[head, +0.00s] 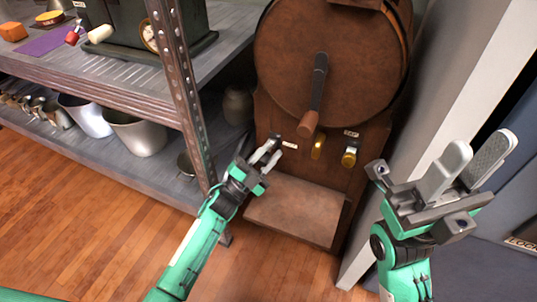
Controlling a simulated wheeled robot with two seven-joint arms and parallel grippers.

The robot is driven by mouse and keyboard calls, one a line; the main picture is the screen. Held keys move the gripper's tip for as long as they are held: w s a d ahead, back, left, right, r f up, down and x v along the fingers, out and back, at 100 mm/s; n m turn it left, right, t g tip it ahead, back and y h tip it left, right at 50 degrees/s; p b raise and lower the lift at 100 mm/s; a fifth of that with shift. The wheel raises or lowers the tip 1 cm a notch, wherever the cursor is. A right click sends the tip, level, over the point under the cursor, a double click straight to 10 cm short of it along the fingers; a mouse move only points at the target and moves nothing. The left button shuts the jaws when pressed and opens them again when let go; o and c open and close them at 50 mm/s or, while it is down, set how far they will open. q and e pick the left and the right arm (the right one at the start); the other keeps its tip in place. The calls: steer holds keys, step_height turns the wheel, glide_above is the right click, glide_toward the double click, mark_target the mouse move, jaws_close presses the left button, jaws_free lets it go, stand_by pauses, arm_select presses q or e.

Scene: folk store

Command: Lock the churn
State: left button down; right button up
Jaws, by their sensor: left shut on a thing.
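The churn (325,65) is a brown wooden drum on a wooden stand in the middle of the head view. A crank (318,85) with a dark arm and a wooden grip hangs over its front. Below the drum, the front panel bears small labels and two brass knobs, one in the middle (318,146) and one to its right (349,158). My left gripper (270,152) is at the panel's left side, shut on a small dark control there, mostly hidden by the fingers. My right gripper (476,158) is open and empty, raised at the right, apart from the churn.
A metal shelf (130,95) stands close on the left, its upright (185,100) near my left arm. Metal pots (138,132) stand on its lower level. A pale wall edge (455,85) is on the right. The wooden floor (90,215) in front is clear.

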arm_select(q)
steer(key=shift+f, duration=0.1)
steer(key=c, duration=1.3)
jaws_free()
steer(key=shift+o, duration=0.9)
